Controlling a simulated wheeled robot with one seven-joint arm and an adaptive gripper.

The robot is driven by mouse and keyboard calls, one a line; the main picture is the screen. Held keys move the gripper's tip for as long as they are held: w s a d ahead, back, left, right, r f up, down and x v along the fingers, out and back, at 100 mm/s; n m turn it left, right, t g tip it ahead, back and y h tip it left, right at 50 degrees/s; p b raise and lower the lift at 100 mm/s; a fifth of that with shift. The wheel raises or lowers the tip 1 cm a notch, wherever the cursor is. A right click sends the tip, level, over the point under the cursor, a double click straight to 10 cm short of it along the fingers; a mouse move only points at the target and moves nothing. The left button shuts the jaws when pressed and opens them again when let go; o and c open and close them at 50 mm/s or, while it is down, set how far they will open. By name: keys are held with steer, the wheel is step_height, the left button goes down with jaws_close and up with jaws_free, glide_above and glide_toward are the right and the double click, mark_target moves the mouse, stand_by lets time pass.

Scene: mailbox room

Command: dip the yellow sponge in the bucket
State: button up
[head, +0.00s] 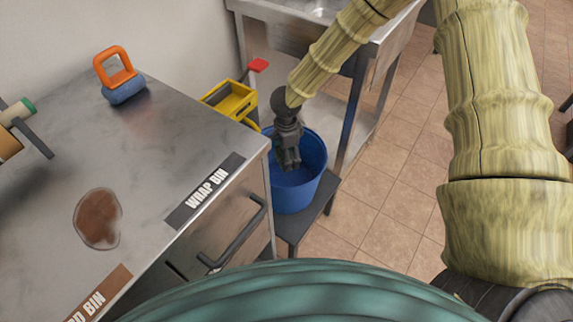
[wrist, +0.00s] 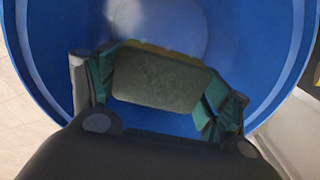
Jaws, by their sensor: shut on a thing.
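The blue bucket (head: 308,190) stands on a low dark stand beside the metal counter. My gripper (head: 289,158) points down inside the bucket's rim in the head view. In the wrist view my gripper (wrist: 160,92) is shut on the yellow sponge (wrist: 158,80), with a green pad on each side of it. The sponge's dark green face is toward the camera and a thin yellow edge shows behind it. The bucket's blue wall (wrist: 275,50) surrounds it. The sponge cannot be made out in the head view. I cannot tell whether it touches water.
The metal counter (head: 150,150) on the left has a brown stain (head: 98,218) and an orange-handled blue scrubber (head: 122,88). A yellow caddy (head: 231,101) with a red-ended handle is behind the bucket. A metal sink unit (head: 315,12) stands behind. Tiled floor is clear at right.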

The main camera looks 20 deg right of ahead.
steer(key=shift+r+p, duration=4.05)
steer(key=shift+p, duration=0.15)
step_height(320, 180, up, 4)
steer(key=p, duration=0.5)
steer(key=s+a+r+n+p, duration=0.1)
steer(key=s+r+n+p, duration=0.4)
steer(key=r+n, duration=0.5)
steer(key=s+n, duration=0.2)
steer(key=n, duration=0.5)
steer(key=shift+a, duration=0.25)
